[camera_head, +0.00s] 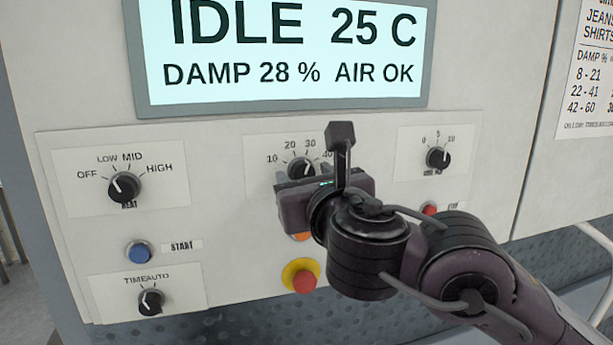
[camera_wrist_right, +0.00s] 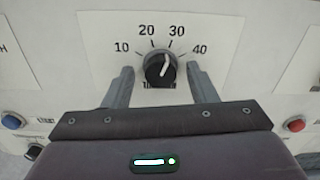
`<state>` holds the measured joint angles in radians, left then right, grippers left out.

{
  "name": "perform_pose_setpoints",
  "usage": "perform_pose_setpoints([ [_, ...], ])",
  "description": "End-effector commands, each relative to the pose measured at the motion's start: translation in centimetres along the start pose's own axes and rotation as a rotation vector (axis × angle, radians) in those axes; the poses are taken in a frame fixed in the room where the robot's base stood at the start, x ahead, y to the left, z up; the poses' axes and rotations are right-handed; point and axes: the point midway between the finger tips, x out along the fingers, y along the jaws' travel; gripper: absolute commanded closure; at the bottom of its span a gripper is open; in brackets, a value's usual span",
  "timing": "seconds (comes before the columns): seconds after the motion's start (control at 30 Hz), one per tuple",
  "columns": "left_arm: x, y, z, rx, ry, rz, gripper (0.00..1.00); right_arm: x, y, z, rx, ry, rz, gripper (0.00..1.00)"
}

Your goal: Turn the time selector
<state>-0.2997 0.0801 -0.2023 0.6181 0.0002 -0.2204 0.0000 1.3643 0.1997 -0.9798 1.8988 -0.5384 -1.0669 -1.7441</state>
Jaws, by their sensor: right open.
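The black knob marked 10, 20, 30 and 40 (camera_wrist_right: 160,68) is on the panel in front of my right gripper. Its white pointer leans slightly right of upright, close to the 30 side. It also shows in the head view (camera_head: 301,168), partly covered by my gripper. My right gripper (camera_wrist_right: 160,72) is open, with one finger on each side of the knob. In the wrist view there are gaps between the fingers and the knob; whether the tips reach its depth is unclear. The label below the knob is mostly hidden. My left gripper is not in view.
A HEAT knob (camera_head: 124,187), a blue START button (camera_head: 139,252) and a TIME/AUTO knob (camera_head: 151,302) are at left. A 0-5-10 knob (camera_head: 438,157) is at right. A red button on yellow (camera_head: 303,281) is below. The display (camera_head: 290,55) reads IDLE.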

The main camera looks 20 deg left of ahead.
Motion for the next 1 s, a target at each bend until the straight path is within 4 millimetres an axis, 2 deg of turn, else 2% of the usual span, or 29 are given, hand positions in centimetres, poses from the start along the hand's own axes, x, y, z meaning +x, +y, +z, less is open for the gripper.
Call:
perform_pose_setpoints([
  [0.27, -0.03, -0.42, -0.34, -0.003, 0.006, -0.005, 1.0, 0.15, 0.01, -0.02, 0.001, 0.0, 0.001, 0.49],
  [0.6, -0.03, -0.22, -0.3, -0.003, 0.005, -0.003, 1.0, 0.13, 0.01, -0.02, 0.001, 0.0, 0.001, 0.93],
  [1.0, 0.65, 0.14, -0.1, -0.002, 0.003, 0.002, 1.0, 0.14, 0.02, -0.15, 0.093, 0.0, 0.0, 0.93],
])
